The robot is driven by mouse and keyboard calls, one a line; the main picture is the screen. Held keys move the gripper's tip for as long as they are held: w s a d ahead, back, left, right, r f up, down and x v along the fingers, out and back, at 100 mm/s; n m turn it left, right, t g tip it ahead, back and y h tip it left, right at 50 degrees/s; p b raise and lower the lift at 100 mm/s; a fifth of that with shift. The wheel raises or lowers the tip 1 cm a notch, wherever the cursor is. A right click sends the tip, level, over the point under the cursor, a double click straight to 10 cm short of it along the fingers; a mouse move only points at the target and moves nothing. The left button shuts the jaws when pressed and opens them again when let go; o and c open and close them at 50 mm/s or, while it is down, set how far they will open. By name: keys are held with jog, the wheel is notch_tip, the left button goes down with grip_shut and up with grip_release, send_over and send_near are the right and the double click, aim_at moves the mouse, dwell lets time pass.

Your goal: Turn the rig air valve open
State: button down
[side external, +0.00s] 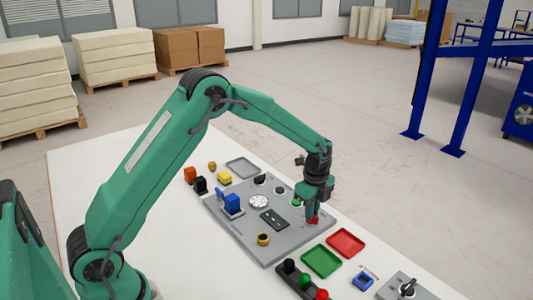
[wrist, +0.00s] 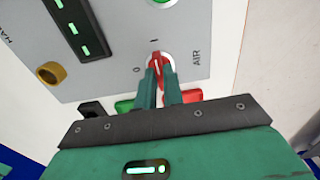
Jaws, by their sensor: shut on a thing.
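The air valve is a red knob (wrist: 156,58) on a grey panel, beside the printed word AIR, with marks 0 and I next to it. In the wrist view its upper end and pale line point up, roughly toward the I mark. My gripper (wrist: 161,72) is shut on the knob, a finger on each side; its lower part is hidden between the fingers. In the side view, my gripper (side external: 313,212) points down at the panel's right edge, with red of the knob (side external: 315,221) showing at the fingertips.
The grey panel (side external: 225,212) also bears a blue valve (side external: 232,203), a white dial (side external: 259,202), a black display (side external: 274,220) and a brass ring (side external: 263,239). Green (side external: 321,261) and red (side external: 346,243) trays lie in front, near a black strip of buttons (side external: 302,278).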

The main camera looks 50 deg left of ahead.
jog(key=shift+r, duration=0.1)
dwell(0.4)
jog(key=c, duration=1.5)
grip_release()
jog(key=shift+r, duration=3.9)
